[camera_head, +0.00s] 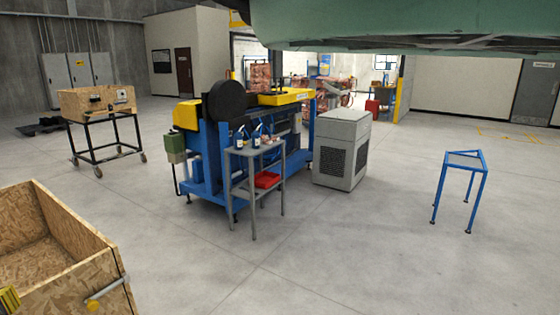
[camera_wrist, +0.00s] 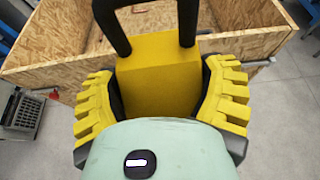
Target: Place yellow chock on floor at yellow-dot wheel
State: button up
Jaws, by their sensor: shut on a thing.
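The yellow chock (camera_wrist: 160,75) is a block with a black loop handle on top and shows in the wrist view. My gripper (camera_wrist: 162,95) has yellow ribbed pads and is shut on the chock's two sides. The chock is in front of an open wooden crate (camera_wrist: 60,30), and floor shows on both sides. A wheeled cart (camera_head: 85,121) with a wooden box on a black frame stands at the left in the head view; its casters (camera_head: 97,172) are too small to show a dot. I cannot identify the yellow-dot wheel.
The wooden crate (camera_head: 85,275) fills the lower left of the head view, with a grey bar (camera_head: 107,289) and a yellow spot (camera_head: 93,305) at its corner. A blue machine (camera_head: 205,150), grey cabinet (camera_head: 342,150) and blue stand (camera_head: 464,160) stand beyond. The middle floor is clear.

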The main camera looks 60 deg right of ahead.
notch_tip(320, 180, up, 34)
jog(key=p, duration=3.2)
jog(key=shift+s+f, duration=0.2)
jog(key=shift+f, duration=0.05)
